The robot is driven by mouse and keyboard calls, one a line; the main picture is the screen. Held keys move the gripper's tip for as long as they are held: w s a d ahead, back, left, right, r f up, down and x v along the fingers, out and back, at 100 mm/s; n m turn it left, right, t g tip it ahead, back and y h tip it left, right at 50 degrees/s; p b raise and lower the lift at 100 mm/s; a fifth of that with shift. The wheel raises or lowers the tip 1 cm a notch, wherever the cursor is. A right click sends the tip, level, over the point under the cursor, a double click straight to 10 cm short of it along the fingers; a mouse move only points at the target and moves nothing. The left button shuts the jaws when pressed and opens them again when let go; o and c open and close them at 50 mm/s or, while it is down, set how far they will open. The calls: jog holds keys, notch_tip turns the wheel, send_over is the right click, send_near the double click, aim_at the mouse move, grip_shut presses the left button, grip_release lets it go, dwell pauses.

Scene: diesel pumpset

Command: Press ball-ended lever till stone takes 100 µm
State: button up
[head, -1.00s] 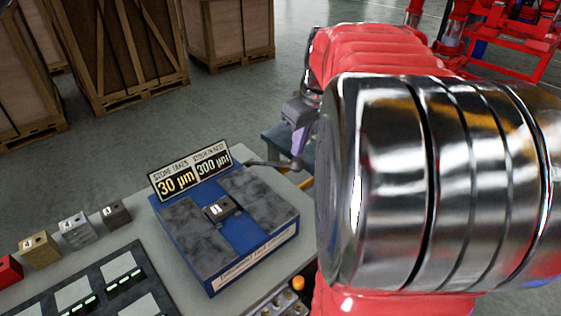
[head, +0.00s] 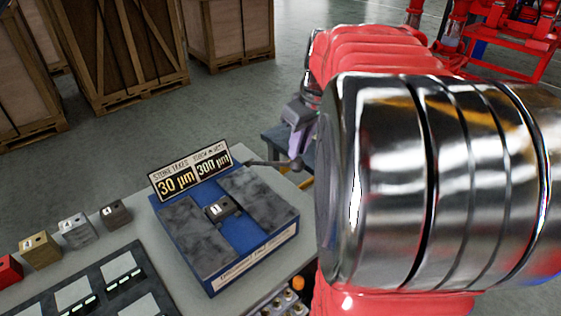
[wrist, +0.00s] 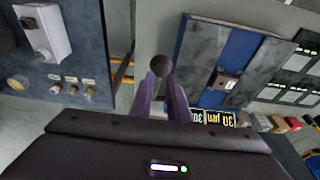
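The blue-based unit (head: 215,275) with grey stone slabs stands on the bench; it also shows in the wrist view (wrist: 243,45). Its sign (head: 176,180) reads "stone takes 30 µm" beside a 300 µm reading. A thin lever runs from the unit's back right to a dark ball end (head: 297,164). My gripper (head: 300,142) is just above the ball, partly hidden by my arm. In the wrist view my purple fingers (wrist: 162,80) stand a narrow gap apart, with the ball (wrist: 161,66) at their tips. Whether they touch it cannot be told.
A small block marked 1 (head: 222,208) sits on the unit. Numbered blocks (head: 75,228) stand along the bench to the left, behind a dark panel (head: 90,285) with lit strips. Wooden crates (head: 125,50) stand on the floor behind. A blue-grey cabinet (wrist: 60,60) shows left in the wrist view.

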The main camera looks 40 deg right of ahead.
jog(key=shift+s+x, duration=0.2)
jog(key=shift+x, duration=0.6)
jog(key=shift+s+x, duration=0.2)
jog(key=shift+x, duration=0.55)
jog(key=shift+f, duration=0.2)
notch_tip(320, 180, down, 6)
jog(key=s, duration=0.2)
jog(key=shift+s+r, duration=0.2)
jog(key=shift+s, duration=0.2)
jog(key=shift+f, duration=0.1)
jog(key=w+r+v, duration=0.1)
jog(key=w+v, duration=0.2)
jog(key=v, duration=0.9)
send_over(298, 158)
dwell(0.7)
dwell(0.7)
